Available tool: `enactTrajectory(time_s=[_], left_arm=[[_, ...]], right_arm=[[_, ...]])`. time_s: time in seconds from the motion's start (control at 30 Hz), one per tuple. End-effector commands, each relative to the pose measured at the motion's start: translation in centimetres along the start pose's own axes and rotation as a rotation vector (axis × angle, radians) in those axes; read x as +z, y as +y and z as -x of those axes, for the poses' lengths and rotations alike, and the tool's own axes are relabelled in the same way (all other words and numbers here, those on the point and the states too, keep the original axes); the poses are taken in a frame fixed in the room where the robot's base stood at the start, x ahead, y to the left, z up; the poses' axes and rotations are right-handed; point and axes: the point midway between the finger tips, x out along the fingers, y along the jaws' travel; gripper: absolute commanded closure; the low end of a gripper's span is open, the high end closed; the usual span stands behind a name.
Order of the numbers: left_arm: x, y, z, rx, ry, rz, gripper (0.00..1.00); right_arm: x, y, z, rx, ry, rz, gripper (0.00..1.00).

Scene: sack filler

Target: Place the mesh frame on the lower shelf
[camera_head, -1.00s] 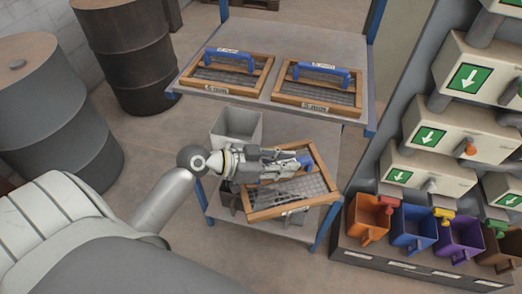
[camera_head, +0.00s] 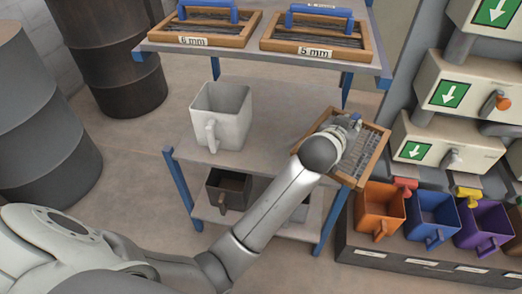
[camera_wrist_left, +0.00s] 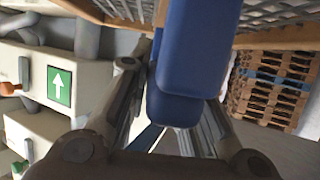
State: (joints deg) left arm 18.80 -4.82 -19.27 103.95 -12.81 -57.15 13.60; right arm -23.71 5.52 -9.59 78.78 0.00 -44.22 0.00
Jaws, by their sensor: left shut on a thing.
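My left gripper (camera_head: 350,132) is shut on the blue handle (camera_wrist_left: 195,55) of a mesh frame, which has a wooden rim (camera_head: 376,160) and grey mesh. The mesh frame is tilted at the right end of the rack's middle shelf (camera_head: 285,105), overhanging its right front corner. I cannot tell whether it touches the shelf. My wrist hides part of the mesh and the handle in the head view. In the left wrist view the handle is between both fingers, with the wooden rim and mesh above. A bottom shelf (camera_head: 205,207) lies below. My right gripper is not in view.
Two mesh frames, one labelled 6 mm (camera_head: 195,40) and one 5 mm (camera_head: 315,52), lie on the top shelf (camera_head: 380,70). A grey bin (camera_head: 222,115) stands on the middle shelf, a dark box (camera_head: 228,190) below.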

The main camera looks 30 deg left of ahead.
Motion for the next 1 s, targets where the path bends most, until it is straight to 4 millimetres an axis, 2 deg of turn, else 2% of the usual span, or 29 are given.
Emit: enactTrajectory(time_s=[0.07,0.17,0.5,0.6,0.8,1.0], left_arm=[[-0.2,0.1,-0.3,-0.011,0.003,0.003,1.00],[0.0,-0.9,-0.7,-0.018,0.000,0.004,1.00],[2.9,-9.0,-3.2,-0.021,-0.001,0.001,1.00],[4.7,-10.4,-4.2,-0.017,-0.003,0.003,1.00],[6.8,-12.5,-5.4,-0.016,0.000,0.004,1.00],[7.6,-13.3,-5.9,-0.016,0.000,0.004,1.00]], right_arm=[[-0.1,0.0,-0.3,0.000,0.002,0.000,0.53],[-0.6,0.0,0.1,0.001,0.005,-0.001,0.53],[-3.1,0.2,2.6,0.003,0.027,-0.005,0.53],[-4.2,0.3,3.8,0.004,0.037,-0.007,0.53],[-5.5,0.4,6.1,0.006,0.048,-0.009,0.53],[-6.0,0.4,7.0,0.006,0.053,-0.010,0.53]])
